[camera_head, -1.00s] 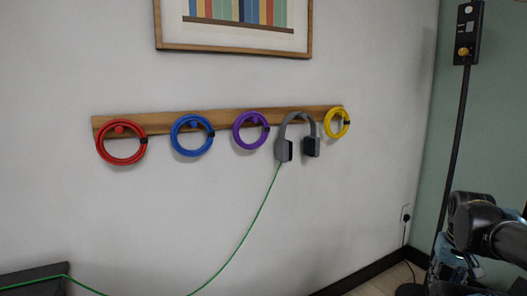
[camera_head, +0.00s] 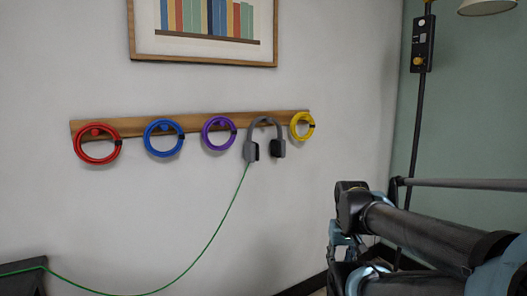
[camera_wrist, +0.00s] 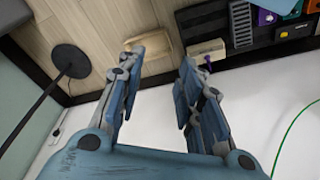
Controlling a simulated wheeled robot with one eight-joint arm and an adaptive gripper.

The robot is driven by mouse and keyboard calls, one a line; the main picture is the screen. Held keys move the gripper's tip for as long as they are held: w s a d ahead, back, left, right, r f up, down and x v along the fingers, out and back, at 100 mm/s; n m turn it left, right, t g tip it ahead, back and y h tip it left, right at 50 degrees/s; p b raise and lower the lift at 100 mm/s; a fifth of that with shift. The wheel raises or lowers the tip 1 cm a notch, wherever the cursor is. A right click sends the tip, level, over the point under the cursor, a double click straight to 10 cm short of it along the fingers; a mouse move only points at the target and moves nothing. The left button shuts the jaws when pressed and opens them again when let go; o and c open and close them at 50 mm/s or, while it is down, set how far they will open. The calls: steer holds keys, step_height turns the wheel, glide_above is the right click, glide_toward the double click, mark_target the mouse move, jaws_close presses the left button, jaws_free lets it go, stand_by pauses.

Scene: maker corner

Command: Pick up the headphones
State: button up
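The grey headphones (camera_head: 249,152) hang by their band on a wooden rail (camera_head: 190,122) on the white wall, between a purple ring and a yellow ring. Their dark ear pads face down and outward. A green cable (camera_head: 222,222) runs from the left cup down to the lower left. My gripper (camera_wrist: 162,68) is open and empty in the wrist view, its blue-grey fingers spread over the floor and wall base. The headphones are not in the wrist view. In the head view my arm is at the lower right, apart from the headphones.
Coiled rings, red (camera_head: 97,158), blue (camera_head: 147,140), purple (camera_head: 206,133) and yellow (camera_head: 295,133), hang on the rail. A lamp stand (camera_head: 418,130) is at the right. A dark box (camera_head: 25,282) is lower left. The wall below the rail is clear except for the cable.

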steer(key=o, duration=0.4)
steer(key=shift+r, duration=0.1)
steer(key=shift+o, duration=1.4)
steer(key=r, duration=0.3)
steer(key=shift+w+a, duration=0.25)
steer(key=shift+w, duration=0.1)
step_height(320, 180, up, 41)
steer(key=n+t+y, duration=0.1)
steer(key=n+y, duration=0.1)
steer(key=n, duration=0.5)
glide_above(280, 139)
steer(key=s+d, duration=0.4)
steer(key=s, duration=0.1)
steer(key=x, duration=0.5)
steer(key=a+x, duration=0.1)
steer(key=x, duration=1.1)
steer(key=shift+w+a+r, duration=0.15)
steer(key=shift+r, duration=0.1)
